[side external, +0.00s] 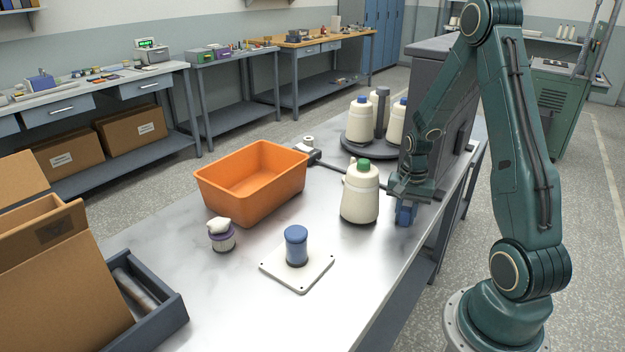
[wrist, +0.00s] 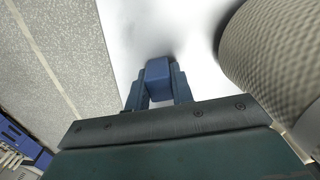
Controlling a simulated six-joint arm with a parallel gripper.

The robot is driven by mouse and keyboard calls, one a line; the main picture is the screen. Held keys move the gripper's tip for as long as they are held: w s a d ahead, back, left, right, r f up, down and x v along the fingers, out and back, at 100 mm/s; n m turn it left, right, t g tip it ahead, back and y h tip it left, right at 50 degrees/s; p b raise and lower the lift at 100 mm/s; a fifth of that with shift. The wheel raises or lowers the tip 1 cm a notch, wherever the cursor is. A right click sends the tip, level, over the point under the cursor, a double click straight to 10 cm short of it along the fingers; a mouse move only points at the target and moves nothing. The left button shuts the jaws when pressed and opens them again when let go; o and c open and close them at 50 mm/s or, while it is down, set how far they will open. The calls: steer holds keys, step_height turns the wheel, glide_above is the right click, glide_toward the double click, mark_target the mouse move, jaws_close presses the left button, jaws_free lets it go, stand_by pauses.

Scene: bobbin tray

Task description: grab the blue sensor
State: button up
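The blue sensor (wrist: 158,76) is a small blue block between my fingertips in the wrist view. In the side external view it shows as a small blue piece (side external: 405,213) low at the table's right edge, partly hidden by my gripper. My gripper (wrist: 158,88) points down over it, with a finger against each side and no visible gap. I see it as shut on the sensor. I cannot tell whether the sensor touches the table.
A cream cone with a green top (side external: 360,195) stands close beside my gripper. A dark round stand (side external: 357,142) holds more cones behind it. An orange bin (side external: 225,201), a blue cylinder (side external: 296,246) on a white plate (side external: 318,271) and a small jar (side external: 222,238) stand further left.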

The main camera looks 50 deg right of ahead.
mark_target(406, 209)
steer(key=shift+c, duration=1.4)
steer(key=shift+r, duration=0.1)
step_height(406, 209, up, 20)
steer(key=shift+a, duration=0.15)
